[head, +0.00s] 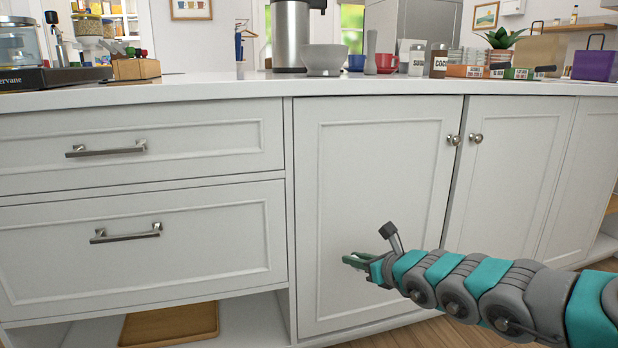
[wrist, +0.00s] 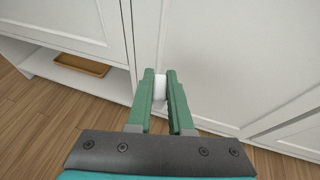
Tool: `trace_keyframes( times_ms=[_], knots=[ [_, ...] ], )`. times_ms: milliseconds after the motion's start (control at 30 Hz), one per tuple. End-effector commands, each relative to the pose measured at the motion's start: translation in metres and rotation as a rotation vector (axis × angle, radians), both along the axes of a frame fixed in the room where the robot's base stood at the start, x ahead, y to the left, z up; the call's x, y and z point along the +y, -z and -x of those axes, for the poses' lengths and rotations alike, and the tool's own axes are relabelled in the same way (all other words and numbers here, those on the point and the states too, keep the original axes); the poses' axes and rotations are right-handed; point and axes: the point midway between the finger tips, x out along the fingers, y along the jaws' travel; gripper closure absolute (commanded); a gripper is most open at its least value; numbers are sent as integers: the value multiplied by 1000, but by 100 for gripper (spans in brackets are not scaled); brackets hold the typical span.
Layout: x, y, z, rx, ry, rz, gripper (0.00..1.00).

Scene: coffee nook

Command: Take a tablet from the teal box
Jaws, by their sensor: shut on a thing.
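My gripper (head: 354,262) is low in front of the white cabinet door in the head view, well below the counter top. In the wrist view its green fingers (wrist: 160,82) are shut on a small white tablet (wrist: 160,90), which shows between the fingertips. The tablet cannot be made out in the head view. I cannot pick out a teal box in either view.
The white counter (head: 200,92) runs across above my gripper, with a steel canister (head: 290,35), a grey bowl (head: 324,60) and several small boxes on it. A wooden tray (head: 168,325) lies on the low open shelf. Wooden floor (wrist: 45,115) is clear.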

Motion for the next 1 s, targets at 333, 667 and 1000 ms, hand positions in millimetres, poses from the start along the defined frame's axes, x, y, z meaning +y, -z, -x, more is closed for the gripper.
trace_keyframes(
  times_ms=[333, 667, 1000],
  knots=[
    [-10, 43, -2, 13, 4, 0, 100],
    [-31, 112, -12, 12, 24, -4, 100],
    [-42, 153, -17, 10, 35, -4, 100]
  ],
)
